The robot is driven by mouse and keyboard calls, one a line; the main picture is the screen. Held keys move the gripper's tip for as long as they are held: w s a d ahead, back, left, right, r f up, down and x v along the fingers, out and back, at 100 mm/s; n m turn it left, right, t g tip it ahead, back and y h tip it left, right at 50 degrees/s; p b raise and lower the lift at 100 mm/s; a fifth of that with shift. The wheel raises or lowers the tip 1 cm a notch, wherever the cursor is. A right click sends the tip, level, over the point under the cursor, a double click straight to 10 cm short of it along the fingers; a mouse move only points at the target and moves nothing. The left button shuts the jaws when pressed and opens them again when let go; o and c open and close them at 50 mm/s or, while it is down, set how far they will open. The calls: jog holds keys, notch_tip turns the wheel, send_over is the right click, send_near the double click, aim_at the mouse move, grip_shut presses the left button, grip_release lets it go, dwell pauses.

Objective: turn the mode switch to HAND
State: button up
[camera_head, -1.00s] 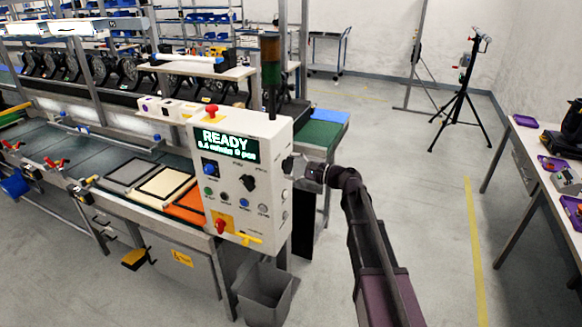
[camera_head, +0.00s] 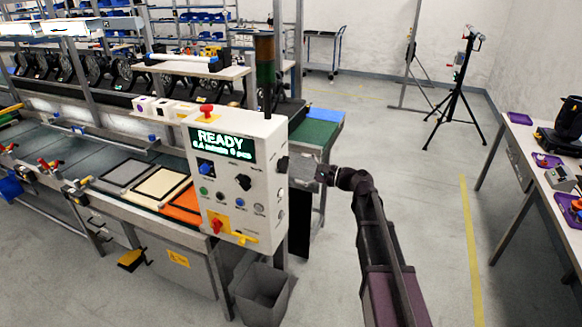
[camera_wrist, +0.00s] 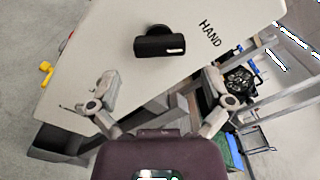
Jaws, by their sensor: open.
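The control box (camera_head: 240,180) stands at the end of the line, its screen reading READY. On its right side sits a black knob (camera_head: 282,164). In the wrist view this black knob (camera_wrist: 158,42) has a bar handle lying nearly level, with a white mark at its right end. The printed word HAND is to its right and slightly higher. Any other position labels are out of view. My gripper (camera_head: 322,175) is right of the box, apart from it. In the wrist view my gripper (camera_wrist: 160,84) has its fingers spread, with the knob ahead between them and nothing held.
A grey bin (camera_head: 262,293) stands on the floor below the box. A yellow lever (camera_head: 245,237) sticks out at the box's lower front. A green-topped table (camera_head: 318,132) is behind. A tripod (camera_head: 457,95) and side table (camera_head: 530,160) stand right, with open floor between.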

jog(key=v, duration=0.7)
jog(key=shift+d, duration=0.15)
jog(key=s+d+f+n+g+h, duration=0.2)
jog(key=s+f+n+g+h, duration=0.1)
jog(key=s+f+n+h, duration=0.4)
jog(key=s+d+f+n+g+h, duration=0.25)
jog(key=s+f+h, duration=0.25)
jog(key=s+f, duration=0.45)
jog(key=s+d+f+n+h, duration=0.2)
jog(key=s+d+h, duration=0.3)
jog(key=d, duration=0.1)
jog(key=shift+s+d+n+g, duration=0.15)
jog(key=shift+d+n+g, duration=0.05)
jog(key=shift+n+g, duration=0.15)
jog(key=c, duration=0.6)
